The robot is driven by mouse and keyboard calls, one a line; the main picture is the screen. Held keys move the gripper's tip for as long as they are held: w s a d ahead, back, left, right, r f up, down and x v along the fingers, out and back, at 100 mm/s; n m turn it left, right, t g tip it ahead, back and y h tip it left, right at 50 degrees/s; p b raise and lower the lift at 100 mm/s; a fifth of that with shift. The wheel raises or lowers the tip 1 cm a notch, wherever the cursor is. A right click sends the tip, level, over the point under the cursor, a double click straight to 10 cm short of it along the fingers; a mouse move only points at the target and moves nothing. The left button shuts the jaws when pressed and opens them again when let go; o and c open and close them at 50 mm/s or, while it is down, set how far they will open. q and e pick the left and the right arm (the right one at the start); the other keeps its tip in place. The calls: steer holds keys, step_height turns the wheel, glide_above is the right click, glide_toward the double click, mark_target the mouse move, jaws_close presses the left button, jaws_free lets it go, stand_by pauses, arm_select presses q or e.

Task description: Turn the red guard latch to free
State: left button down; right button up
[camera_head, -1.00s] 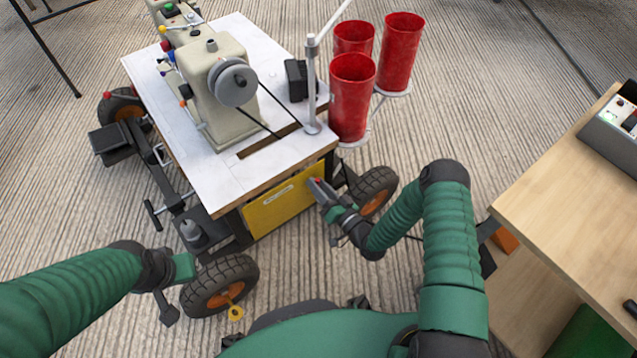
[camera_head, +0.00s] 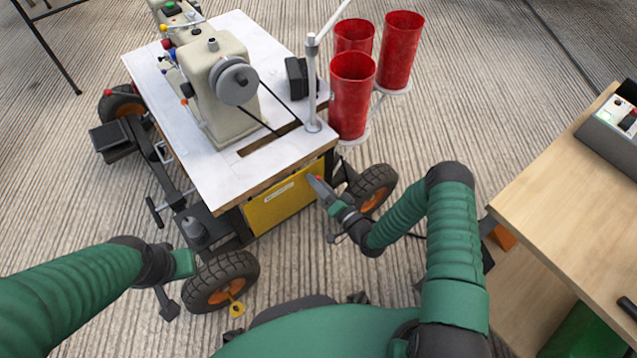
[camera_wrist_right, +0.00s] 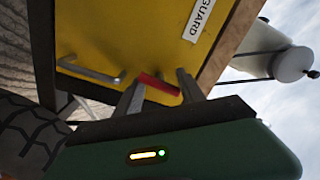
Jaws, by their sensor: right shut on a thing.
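The red guard latch (camera_wrist_right: 158,84) is a short red bar on the yellow guard panel (camera_wrist_right: 110,40), tilted in the right wrist view. My right gripper (camera_wrist_right: 160,92) has one finger on each side of it and is shut on it. In the head view the right gripper (camera_head: 316,184) is at the right end of the yellow panel (camera_head: 280,206), below the white table top, with a speck of red at its tips. My left gripper (camera_head: 180,285) hangs beside the front wheel, away from the panel; its fingers are not clear.
A bent metal handle (camera_wrist_right: 92,70) is beside the latch on the panel. The sewing machine (camera_head: 222,90) stands on the wheeled white table (camera_head: 215,180). Red cylinders (camera_head: 352,95) stand at its right. Wheels (camera_head: 372,190) flank the panel. A wooden table (camera_head: 560,190) is at the right.

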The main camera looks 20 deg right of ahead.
steer(key=shift+s+a+f, duration=0.1)
steer(key=shift+a, duration=0.1)
steer(key=o, duration=1.3)
steer(key=shift+d, duration=0.1)
steer(key=shift+o, duration=0.2)
steer(key=p+v, duration=0.3)
steer(key=v, duration=0.4)
steer(key=shift+s, duration=0.15)
steer(key=shift+d, duration=0.1)
